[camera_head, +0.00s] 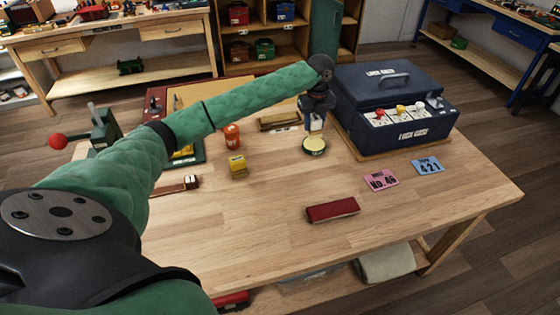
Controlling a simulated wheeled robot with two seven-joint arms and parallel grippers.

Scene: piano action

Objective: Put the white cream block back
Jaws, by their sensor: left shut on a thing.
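My left arm reaches across the bench from the left. Its dark gripper (315,124) points down and is shut on a small whitish block (316,123), mostly hidden by the fingers. The block is over a round cream-topped pad (314,146) with a dark rim; I cannot tell whether they touch.
A dark blue lock case (394,100) with several coloured knobs stands right of the gripper. Pink (381,180) and blue (428,167) number tags, a red block (332,210), a yellow box (238,166) and an orange jar (232,137) lie around. The front right tabletop is clear.

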